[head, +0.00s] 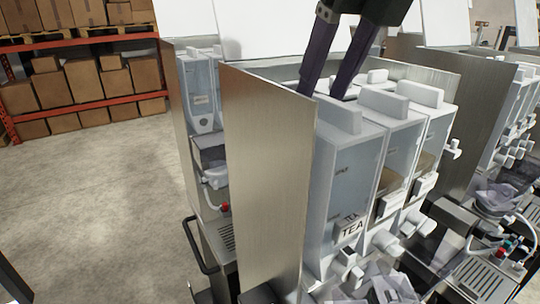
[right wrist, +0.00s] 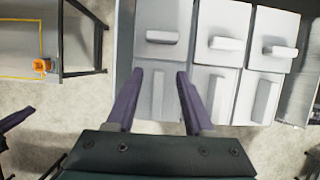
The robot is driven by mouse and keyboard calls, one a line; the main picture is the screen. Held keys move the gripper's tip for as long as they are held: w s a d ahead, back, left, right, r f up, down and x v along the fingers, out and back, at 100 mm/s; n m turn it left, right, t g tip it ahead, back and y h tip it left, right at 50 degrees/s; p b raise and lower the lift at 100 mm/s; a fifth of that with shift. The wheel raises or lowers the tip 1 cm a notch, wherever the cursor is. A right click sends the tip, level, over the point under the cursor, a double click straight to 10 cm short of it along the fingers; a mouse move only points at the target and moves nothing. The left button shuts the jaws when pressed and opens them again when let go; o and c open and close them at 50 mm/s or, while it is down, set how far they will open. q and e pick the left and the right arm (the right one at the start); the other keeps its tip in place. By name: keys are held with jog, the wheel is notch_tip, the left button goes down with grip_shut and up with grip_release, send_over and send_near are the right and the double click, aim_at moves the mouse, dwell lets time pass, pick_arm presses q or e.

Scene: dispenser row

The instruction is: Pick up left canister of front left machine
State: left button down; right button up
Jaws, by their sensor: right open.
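The front left machine (head: 265,170) has a tall metal side panel and a row of 3 pale translucent canisters. Its left canister (head: 340,185) carries a TEA label low on its front and a white lid with a raised grip (head: 338,116). My right gripper (head: 323,95) comes down from above, fingers apart, over the back of this canister's top. In the right wrist view the open fingers (right wrist: 160,75) frame a white lid with a grip (right wrist: 158,95), with nothing clamped. A dark purple piece (right wrist: 15,118) at that view's left edge looks like my left gripper; its jaws are unclear.
The middle canister (head: 398,150) and right canister (head: 435,135) stand close beside the left one. Another machine (head: 200,95) stands behind at left, and more machines (head: 500,120) at right. Shelves with boxes (head: 85,90) are far left. Open floor (head: 90,200) lies at left.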

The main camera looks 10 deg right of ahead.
jog(key=shift+a, duration=0.1)
grip_shut()
dwell(0.3)
dwell(1.0)
